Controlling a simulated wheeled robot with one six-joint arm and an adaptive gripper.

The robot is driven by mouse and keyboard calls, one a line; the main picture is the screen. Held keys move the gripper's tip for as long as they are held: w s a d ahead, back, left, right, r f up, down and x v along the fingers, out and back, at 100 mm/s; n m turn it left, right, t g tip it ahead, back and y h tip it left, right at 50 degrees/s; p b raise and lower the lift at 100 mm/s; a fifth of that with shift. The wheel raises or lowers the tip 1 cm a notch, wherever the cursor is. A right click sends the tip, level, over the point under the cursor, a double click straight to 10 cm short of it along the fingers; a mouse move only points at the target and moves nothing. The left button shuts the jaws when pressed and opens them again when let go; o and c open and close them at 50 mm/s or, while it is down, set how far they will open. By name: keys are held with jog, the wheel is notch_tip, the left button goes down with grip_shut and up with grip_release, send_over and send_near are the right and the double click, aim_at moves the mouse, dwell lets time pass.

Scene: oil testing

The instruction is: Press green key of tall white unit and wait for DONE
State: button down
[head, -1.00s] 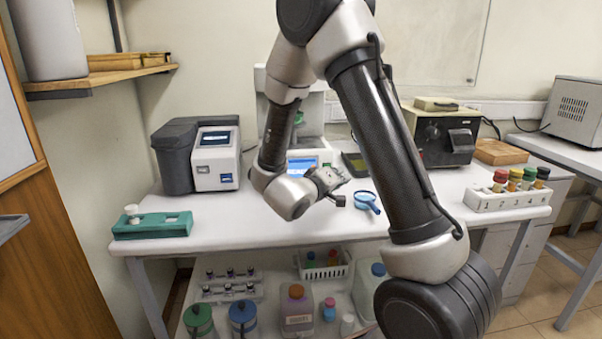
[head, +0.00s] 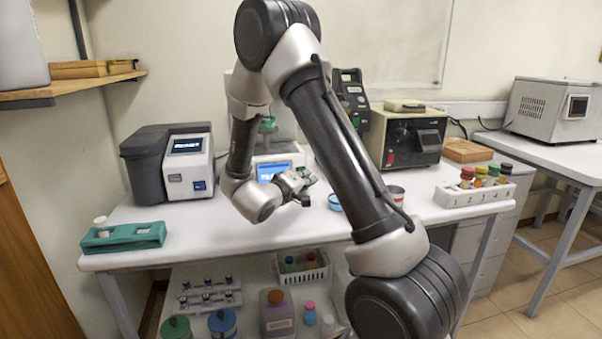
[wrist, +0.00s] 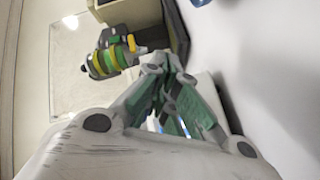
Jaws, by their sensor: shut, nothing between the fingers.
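The tall white unit (head: 288,157) stands at the back of the bench, partly hidden behind my arm. Its lit blue screen (head: 272,171) shows low on its front, and a green part (head: 268,124) shows higher up. I cannot make out its green key or read its screen. My gripper (head: 303,187) is shut and empty, in front of the unit and to the right of the screen in the picture. I cannot tell whether it touches anything. In the wrist view, the shut fingers (wrist: 158,68) point toward a green-and-yellow banded object (wrist: 112,55) and a dark tray-like thing.
A grey-and-white analyser (head: 188,168) stands left, with a green rack (head: 122,238) in front. A black handheld device (head: 352,98), a beige box instrument (head: 405,138) and a white bottle rack (head: 474,193) are right. The bench front between the racks is mostly clear.

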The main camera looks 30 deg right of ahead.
jog(key=shift+w+d+f, duration=0.2)
jog(key=shift+w+d, duration=0.05)
jog(key=shift+w, duration=0.5)
jog(key=shift+w+d+f, duration=0.2)
jog(key=shift+w, duration=0.55)
dwell(0.3)
jog(key=shift+w+d+f, duration=0.1)
jog(key=shift+w, duration=0.3)
jog(key=shift+w+d+f, duration=0.1)
jog(key=shift+w, duration=0.25)
dwell(0.6)
dwell(0.3)
jog(key=shift+s+a+r, duration=0.2)
jog(key=shift+s, duration=0.55)
jog(key=shift+s, duration=0.1)
jog(key=s, duration=0.1)
jog(key=s+a+r, duration=0.1)
jog(key=s, duration=0.2)
jog(key=shift+s+a+r, duration=0.15)
jog(key=shift+s+a, duration=0.05)
jog(key=shift+s, duration=0.05)
